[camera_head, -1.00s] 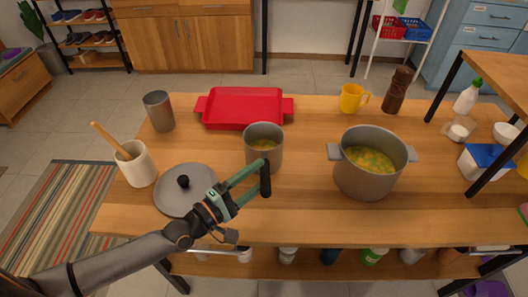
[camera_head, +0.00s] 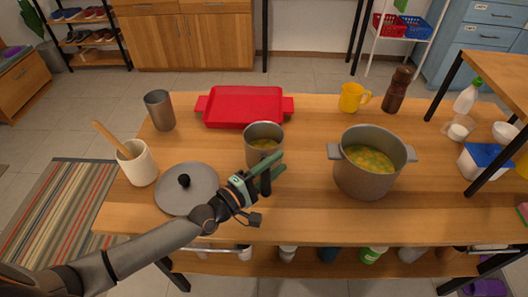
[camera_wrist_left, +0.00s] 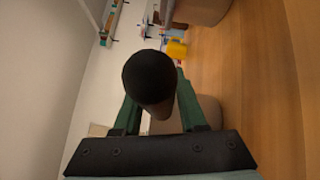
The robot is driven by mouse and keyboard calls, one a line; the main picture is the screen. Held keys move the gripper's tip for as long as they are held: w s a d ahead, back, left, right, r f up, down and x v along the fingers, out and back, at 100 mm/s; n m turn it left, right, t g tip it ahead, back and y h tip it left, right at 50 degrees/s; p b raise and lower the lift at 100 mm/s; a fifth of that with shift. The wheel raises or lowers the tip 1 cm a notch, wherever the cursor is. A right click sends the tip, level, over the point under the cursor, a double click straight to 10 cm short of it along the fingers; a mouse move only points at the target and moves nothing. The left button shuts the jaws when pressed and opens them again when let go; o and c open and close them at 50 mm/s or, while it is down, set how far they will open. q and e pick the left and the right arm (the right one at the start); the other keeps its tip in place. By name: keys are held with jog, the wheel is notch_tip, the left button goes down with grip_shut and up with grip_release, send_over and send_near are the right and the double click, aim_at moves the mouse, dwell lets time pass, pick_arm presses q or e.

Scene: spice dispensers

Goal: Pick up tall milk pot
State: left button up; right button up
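The tall milk pot (camera_head: 264,133) is a grey metal pot with yellowish soup inside and a dark handle pointing toward me. It stands upright on the wooden table, near the middle. My left gripper (camera_head: 274,170) is at the handle, with its green fingers on either side, closed on it. In the left wrist view, the handle's dark rounded end (camera_wrist_left: 155,78) sits between the fingers and hides much of the pot. My right gripper is not in view.
A large grey pot of soup (camera_head: 368,180) stands to the right. A grey lid (camera_head: 200,180) lies to the left, under or beside my wrist. A red tray (camera_head: 243,105) is behind the milk pot. A utensil crock (camera_head: 138,165) and grey cup (camera_head: 159,112) stand at left.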

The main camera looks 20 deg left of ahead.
pick_arm(q)
grip_shut()
dwell(0.8)
jog(key=shift+r, duration=0.15)
